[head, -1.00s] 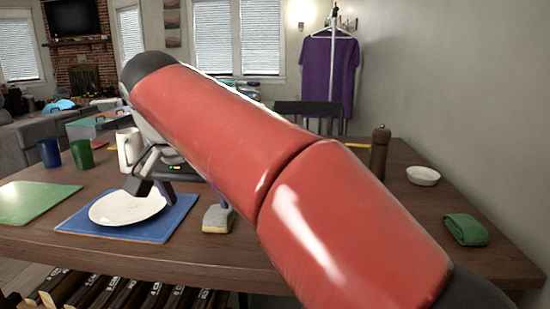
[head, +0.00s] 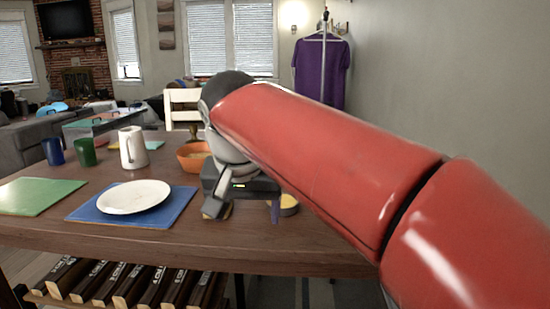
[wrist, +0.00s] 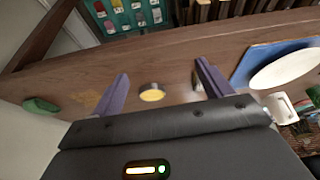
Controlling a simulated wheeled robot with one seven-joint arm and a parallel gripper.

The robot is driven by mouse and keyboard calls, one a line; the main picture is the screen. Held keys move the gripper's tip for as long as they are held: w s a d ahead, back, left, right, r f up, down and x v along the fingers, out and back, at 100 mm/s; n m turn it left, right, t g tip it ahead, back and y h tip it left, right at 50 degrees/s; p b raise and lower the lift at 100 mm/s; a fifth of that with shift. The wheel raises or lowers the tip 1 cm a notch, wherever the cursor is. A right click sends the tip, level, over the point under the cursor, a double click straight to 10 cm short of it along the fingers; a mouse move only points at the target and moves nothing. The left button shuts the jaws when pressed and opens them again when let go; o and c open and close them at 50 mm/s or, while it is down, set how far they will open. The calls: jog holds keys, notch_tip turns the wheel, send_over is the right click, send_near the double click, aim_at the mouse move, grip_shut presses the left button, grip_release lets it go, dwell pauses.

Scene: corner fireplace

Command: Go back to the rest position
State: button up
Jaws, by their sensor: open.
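My gripper (head: 245,208) is open and empty above the wooden table, to the right of the white plate (head: 134,196). Its two purple-grey fingers are spread in the wrist view (wrist: 163,72). A small round yellow-topped thing (wrist: 152,93) lies on the table, seen between the fingers there. In the head view my gripper partly hides that spot. My red arm crosses the right half of the head view and hides the right side of the table.
The plate rests on a blue mat (head: 180,207), left of a green mat (head: 35,195) lies. Blue cup (head: 52,151), green cup (head: 85,152), white pitcher (head: 132,150) and orange bowl (head: 192,157) stand behind. A green cloth (wrist: 40,105) lies at the wrist view's left.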

jog(key=s+d+f, duration=0.3)
jog(key=d, duration=0.4)
jog(key=s+d+f, duration=0.3)
jog(key=d+f, duration=0.1)
jog(key=d, duration=0.2)
jog(key=s+d+f+t, duration=0.1)
jog(key=s+d+f, duration=0.6)
jog(key=s+f, duration=0.2)
jog(key=shift+d+f, duration=0.15)
jog(key=shift+f, duration=0.7)
